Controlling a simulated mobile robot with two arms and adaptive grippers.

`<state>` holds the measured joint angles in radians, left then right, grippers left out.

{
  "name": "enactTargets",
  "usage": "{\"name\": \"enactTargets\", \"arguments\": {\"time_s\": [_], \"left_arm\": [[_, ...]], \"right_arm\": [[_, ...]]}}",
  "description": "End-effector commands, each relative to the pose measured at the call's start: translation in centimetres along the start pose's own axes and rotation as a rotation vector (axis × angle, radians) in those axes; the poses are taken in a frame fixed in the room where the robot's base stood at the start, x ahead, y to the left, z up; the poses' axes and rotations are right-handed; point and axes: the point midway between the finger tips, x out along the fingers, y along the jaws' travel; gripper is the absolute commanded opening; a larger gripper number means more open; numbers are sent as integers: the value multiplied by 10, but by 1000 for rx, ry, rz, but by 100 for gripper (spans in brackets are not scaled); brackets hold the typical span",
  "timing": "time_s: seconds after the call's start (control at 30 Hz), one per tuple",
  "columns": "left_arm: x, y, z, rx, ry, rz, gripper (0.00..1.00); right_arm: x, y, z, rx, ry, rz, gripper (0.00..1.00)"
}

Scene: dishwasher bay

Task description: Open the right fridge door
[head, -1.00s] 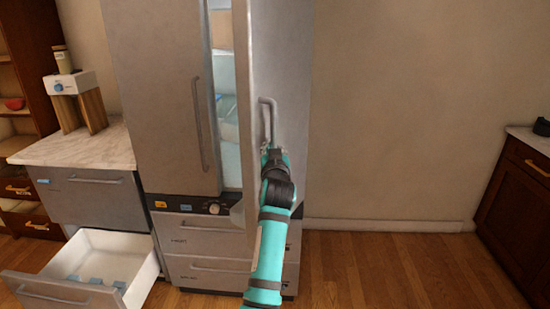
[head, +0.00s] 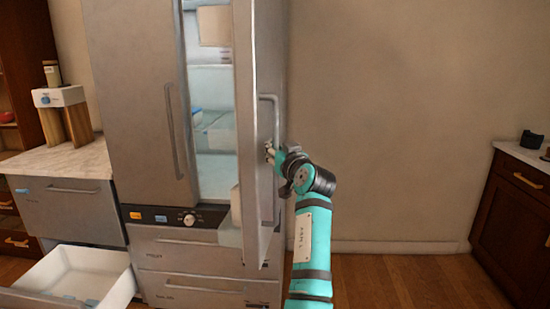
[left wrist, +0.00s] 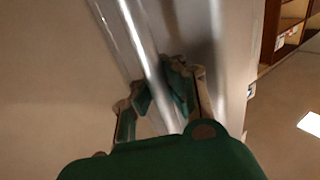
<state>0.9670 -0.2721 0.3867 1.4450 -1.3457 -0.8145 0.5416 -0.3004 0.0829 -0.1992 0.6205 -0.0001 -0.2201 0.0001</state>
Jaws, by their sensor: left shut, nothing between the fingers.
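The right fridge door (head: 254,190) stands partly open, edge toward me, in the head view. Pale shelves and items show in the gap to its left. Its vertical bar handle (head: 275,112) is on the door's outer face. My left gripper (head: 269,153) is shut and empty at the handle's middle height, beside the bar. In the left wrist view my left gripper (left wrist: 163,95) is close to the shiny handle bar (left wrist: 150,60); whether it touches the bar is unclear. My right gripper is not in view.
The left fridge door (head: 135,90) is closed. An open white drawer (head: 85,275) sticks out at the lower left, below a marble counter (head: 60,160). A dark cabinet (head: 520,215) stands at the far right. The floor and wall between are clear.

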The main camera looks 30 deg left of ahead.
Motion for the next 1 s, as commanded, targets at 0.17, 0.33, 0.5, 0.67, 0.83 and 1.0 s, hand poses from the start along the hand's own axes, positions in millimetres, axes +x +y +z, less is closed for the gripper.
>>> {"name": "enactTargets", "arguments": {"time_s": [0.17, 0.33, 0.5, 0.67, 0.83, 1.0], "left_arm": [[-1, 1, 11, 6, -24, -11, 0], [-1, 1, 11, 6, -24, -11, 0], [-1, 1, 10, 5, -24, -10, 4], [-1, 0, 8, 4, -18, -10, 25], [0, 0, 6, 3, -15, -10, 40], [0, 0, 4, 2, -13, -10, 40]], "right_arm": [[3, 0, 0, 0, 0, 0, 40], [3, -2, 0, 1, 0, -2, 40], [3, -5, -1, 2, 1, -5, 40], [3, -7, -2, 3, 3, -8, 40], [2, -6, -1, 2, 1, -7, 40], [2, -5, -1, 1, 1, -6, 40]]}}
